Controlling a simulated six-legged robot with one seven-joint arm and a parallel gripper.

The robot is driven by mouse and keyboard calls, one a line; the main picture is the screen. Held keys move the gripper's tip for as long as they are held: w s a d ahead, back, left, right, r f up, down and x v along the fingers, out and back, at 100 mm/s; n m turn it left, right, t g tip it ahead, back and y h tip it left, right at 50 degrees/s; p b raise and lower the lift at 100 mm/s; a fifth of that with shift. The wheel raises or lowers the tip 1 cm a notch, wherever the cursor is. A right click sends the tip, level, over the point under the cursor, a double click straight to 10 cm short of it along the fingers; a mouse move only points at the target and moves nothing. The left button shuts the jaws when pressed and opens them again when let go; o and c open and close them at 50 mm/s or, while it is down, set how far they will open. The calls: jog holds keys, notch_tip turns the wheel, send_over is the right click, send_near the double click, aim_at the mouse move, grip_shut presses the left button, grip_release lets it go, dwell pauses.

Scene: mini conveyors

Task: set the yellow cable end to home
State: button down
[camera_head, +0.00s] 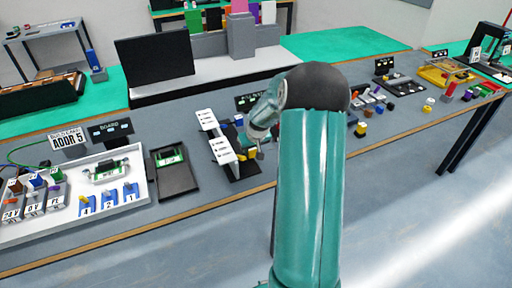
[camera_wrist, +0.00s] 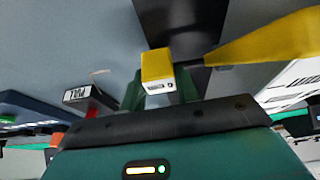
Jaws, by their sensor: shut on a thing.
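My gripper (camera_wrist: 158,84) has its green fingers on both sides of the small yellow cable end (camera_wrist: 157,64) in the wrist view and is shut on it. The cable end is a yellow block with a pale, marked face towards the camera. A thick yellow cable (camera_wrist: 262,40) runs off to the right. A dark block (camera_wrist: 178,20) lies just beyond the cable end; I cannot tell whether they touch. In the head view my gripper (camera_head: 248,150) is beside a white labelled panel (camera_head: 221,149), and my arm hides much behind it. I cannot tell which place is home.
In the head view, a black tray (camera_head: 174,184) and a white tray (camera_head: 140,190) with labelled parts stand on the left. Several small coloured parts lie right of my arm. In the wrist view a PULL label (camera_wrist: 76,95) is left of my gripper, and a white panel (camera_wrist: 292,82) is right.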

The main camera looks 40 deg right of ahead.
jog(key=shift+w+a, duration=0.1)
jog(key=shift+a, duration=0.2)
jog(key=c, duration=1)
grip_release()
jog(key=shift+a, duration=0.15)
jog(key=shift+c, duration=0.2)
jog(key=shift+d, duration=0.2)
jog(key=shift+r, duration=0.1)
jog(key=v, duration=1.3)
jog(key=shift+r, duration=0.3)
